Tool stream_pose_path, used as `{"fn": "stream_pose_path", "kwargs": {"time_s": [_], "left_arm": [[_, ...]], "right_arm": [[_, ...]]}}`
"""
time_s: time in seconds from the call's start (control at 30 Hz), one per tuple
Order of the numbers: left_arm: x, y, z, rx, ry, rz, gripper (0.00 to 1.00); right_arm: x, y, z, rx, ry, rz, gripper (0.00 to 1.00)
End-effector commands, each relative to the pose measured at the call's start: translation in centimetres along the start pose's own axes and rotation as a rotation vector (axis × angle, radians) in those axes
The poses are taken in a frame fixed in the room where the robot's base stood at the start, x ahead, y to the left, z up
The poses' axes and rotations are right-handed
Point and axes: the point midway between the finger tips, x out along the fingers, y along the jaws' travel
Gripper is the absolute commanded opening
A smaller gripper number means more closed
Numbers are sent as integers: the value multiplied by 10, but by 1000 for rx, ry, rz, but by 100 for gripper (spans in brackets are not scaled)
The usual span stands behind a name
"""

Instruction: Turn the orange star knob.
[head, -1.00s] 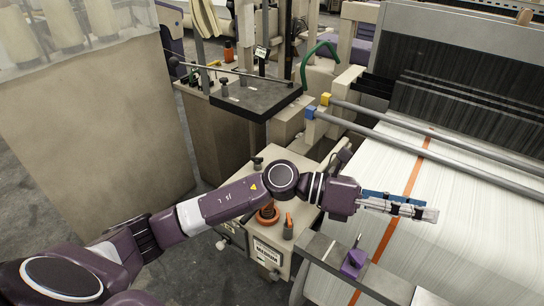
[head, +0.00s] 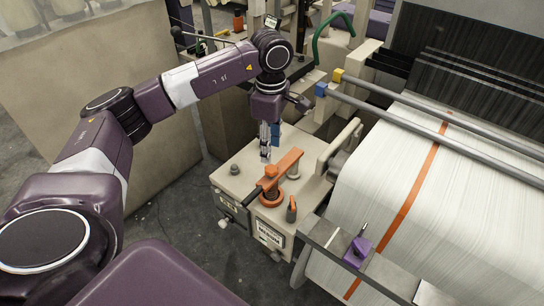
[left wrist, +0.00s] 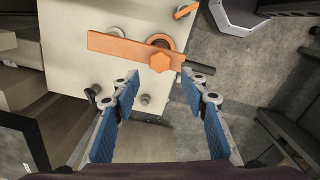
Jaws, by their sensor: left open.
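The orange star knob (head: 271,171) sits on an orange bar (head: 289,160) with a black handle, above an orange ring (head: 272,196) on the cream machine box. In the left wrist view the knob (left wrist: 160,61) lies just beyond and between the fingertips. My left gripper (head: 265,156) points down just above the knob in the head view. It is open and empty, with blue pads, and its two fingers also show in the left wrist view (left wrist: 161,86). The knob is not between the fingers. My right gripper is not in view.
A small orange-tipped switch (head: 291,208) and a dark button (head: 235,170) stand on the box top. A purple clamp (head: 356,251) sits on the metal rail at front right. White warp sheet (head: 460,190) with an orange stripe fills the right side. Grey floor lies left of the box.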

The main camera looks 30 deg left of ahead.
Motion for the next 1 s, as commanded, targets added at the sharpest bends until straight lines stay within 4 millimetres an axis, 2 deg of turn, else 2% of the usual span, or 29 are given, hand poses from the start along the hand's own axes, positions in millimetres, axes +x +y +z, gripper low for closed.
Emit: {"fn": "stream_pose_path", "kwargs": {"time_s": [0.1, 0.57, 1.0], "left_arm": [[18, 0, 0, 0, 0, -2, 41], [73, -1, 1, 0, -3, -2, 41], [73, 0, 2, 0, -4, 0, 41]], "right_arm": [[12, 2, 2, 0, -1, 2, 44], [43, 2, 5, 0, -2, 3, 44], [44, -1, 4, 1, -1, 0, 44]]}}
